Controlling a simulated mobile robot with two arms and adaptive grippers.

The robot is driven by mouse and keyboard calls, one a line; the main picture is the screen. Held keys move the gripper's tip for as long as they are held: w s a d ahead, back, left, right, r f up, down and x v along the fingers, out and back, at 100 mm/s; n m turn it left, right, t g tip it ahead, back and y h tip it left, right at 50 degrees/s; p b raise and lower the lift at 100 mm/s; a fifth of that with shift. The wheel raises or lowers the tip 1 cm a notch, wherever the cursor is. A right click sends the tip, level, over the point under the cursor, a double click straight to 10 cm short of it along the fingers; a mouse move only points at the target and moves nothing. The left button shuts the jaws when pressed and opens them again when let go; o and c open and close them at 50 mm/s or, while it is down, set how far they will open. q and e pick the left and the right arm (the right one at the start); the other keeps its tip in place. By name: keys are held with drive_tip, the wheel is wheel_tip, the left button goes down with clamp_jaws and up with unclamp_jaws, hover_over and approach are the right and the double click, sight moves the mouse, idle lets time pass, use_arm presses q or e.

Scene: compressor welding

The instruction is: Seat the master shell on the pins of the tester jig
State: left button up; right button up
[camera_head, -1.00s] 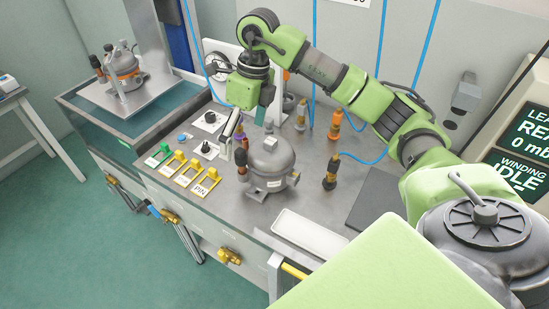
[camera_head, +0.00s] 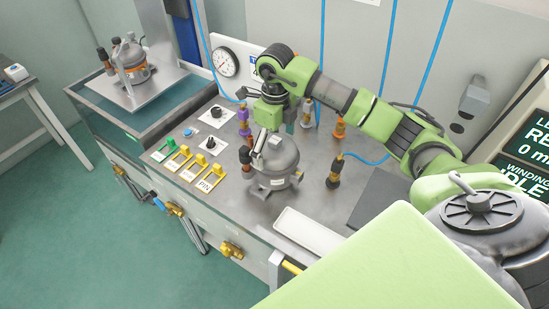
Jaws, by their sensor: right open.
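A grey domed compressor shell (camera_head: 282,158) stands upright on the bench, with dark and copper-coloured stubs at its left side. It looks like the master shell. Its feet are near the bench top; I cannot see whether any pins are under them. My right gripper (camera_head: 261,145) is open at the shell's upper left, its fingers overlapping the dome in the picture. I cannot tell whether they touch it. A second shell (camera_head: 131,66) with an orange band stands on a metal plate over the tank at the back left. My left gripper is not in view.
A white tray (camera_head: 308,231) lies in front of the shell. A gauge panel (camera_head: 226,62) is at the back.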

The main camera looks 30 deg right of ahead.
drive_tip(key=shift+s+a+f+p, duration=0.15)
drive_tip(key=shift+f+p, duration=0.3)
drive_tip(key=shift+f, duration=1.3)
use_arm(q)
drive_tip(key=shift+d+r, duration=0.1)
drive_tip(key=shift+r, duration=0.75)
use_arm(e)
drive_tip(key=shift+r, duration=0.1)
drive_tip(key=c, duration=1.4)
drive_tip(key=shift+o, duration=0.2)
drive_tip(key=shift+w, duration=0.2)
